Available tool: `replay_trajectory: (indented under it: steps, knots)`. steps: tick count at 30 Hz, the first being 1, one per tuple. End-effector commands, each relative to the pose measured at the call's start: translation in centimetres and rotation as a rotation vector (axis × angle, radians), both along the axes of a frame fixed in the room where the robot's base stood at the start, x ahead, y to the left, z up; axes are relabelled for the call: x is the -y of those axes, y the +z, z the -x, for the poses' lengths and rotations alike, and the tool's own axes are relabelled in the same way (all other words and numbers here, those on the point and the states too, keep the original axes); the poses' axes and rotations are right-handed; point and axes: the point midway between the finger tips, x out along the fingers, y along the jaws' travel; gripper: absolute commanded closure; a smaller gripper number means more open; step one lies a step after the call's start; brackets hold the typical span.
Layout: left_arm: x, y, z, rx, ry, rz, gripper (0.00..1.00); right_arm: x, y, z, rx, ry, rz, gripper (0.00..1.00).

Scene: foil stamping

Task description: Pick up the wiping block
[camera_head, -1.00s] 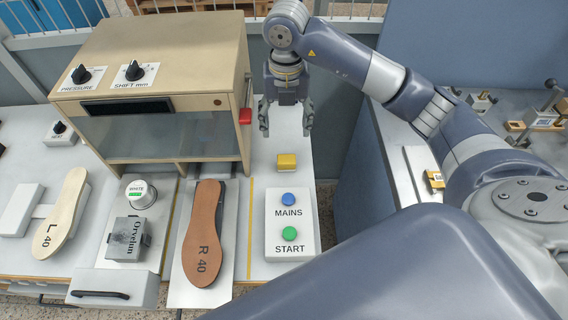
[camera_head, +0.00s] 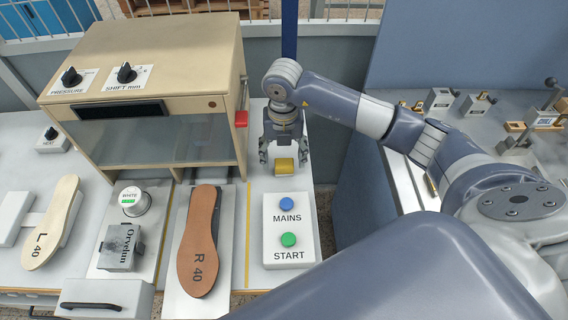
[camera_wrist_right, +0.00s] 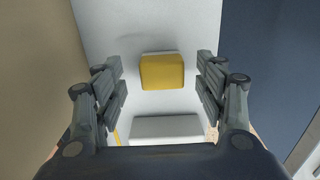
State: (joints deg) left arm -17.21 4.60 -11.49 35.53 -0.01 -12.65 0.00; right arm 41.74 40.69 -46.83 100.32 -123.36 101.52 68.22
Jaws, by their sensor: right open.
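The wiping block is a small yellow block (camera_head: 284,166) on the light bench top, just behind the white box with the MAINS and START buttons. In the right wrist view the yellow block (camera_wrist_right: 162,72) shows between the two fingers, with a pale edge behind it. My right gripper (camera_head: 284,157) points down over the block. In the right wrist view the right gripper (camera_wrist_right: 161,88) is open and empty, with a finger to each side of the block and gaps between. How high the fingertips are above the bench is hard to tell. My left gripper is not in view.
The beige press (camera_head: 150,95) stands left of the block, with a red part (camera_head: 241,119) at its side. The button box (camera_head: 290,230) is in front of the block. A brown R 40 sole (camera_head: 199,240) lies to the left. A blue-grey panel is to the right.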

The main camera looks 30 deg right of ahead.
Motion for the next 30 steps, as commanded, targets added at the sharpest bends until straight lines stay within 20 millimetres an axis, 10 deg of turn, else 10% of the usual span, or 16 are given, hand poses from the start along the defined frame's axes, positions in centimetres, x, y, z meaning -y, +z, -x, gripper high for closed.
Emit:
replay_trajectory:
  steps: [14, 21, 30]
  knots:
    - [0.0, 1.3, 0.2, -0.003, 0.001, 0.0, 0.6, 0.1, -3.3, 0.1, 0.0, 0.001, 0.001, 0.35]
    - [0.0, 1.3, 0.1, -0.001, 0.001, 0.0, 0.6, 0.1, -3.3, 0.1, 0.0, 0.001, 0.001, 0.79]
    - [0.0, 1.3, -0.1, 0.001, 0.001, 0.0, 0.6, 0.1, -3.2, 0.1, 0.0, 0.001, 0.0, 0.79]
